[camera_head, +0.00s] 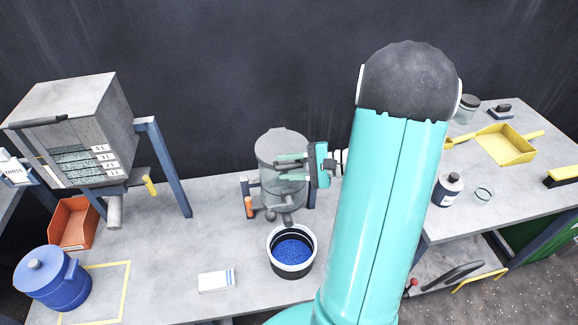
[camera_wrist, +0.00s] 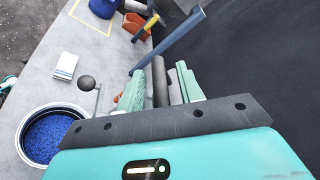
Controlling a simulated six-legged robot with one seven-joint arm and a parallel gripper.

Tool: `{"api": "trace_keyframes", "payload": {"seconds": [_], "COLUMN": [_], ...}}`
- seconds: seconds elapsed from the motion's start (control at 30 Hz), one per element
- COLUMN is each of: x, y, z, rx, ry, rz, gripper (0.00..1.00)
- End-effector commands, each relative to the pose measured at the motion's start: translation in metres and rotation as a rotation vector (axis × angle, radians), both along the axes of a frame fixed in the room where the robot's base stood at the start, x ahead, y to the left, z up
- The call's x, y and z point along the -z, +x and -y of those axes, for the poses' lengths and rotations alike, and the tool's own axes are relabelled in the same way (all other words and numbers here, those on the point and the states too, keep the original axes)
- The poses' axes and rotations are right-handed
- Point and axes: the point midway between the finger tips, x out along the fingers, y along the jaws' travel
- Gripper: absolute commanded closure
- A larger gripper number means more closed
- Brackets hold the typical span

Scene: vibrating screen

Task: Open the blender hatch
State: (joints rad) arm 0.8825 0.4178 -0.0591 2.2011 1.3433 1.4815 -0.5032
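The blender (camera_head: 281,149) is a grey upright drum with a flat round lid at the table's middle. My gripper (camera_head: 291,170) reaches in from the right and overlaps the drum's front side. In the head view its two teal fingers are apart, one above the other. In the wrist view a dark round bar (camera_wrist: 160,80) shows between the fingers of my gripper (camera_wrist: 160,88). Whether the fingers touch the bar, I cannot tell. A dark ball-ended lever (camera_wrist: 86,83) stands beside the left finger. The hatch itself is not clearly visible behind the gripper.
A sieve machine (camera_head: 80,130), orange bin (camera_head: 74,222) and blue pot (camera_head: 53,281) are at left. A yellow dustpan (camera_head: 505,146) lies on the right table.

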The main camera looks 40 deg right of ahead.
Motion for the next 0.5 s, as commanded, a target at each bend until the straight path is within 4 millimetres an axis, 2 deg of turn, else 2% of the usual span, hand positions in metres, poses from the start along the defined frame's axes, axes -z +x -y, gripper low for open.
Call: {"api": "trace_keyframes", "payload": {"seconds": [0.1, 0.27, 0.3, 0.5], "x": [0.0, 0.0, 0.0, -0.0004], "y": [-0.0001, -0.0002, -0.0002, -0.0002], "z": [-0.0001, 0.0, 0.0, 0.0], "rx": [0.0, -0.001, -0.001, -0.001], "ry": [0.0, 0.0, 0.0, 0.001], "rz": [0.0, 0.0, 0.0, -0.001], "gripper": [0.66, 0.97, 1.0, 1.0]}}
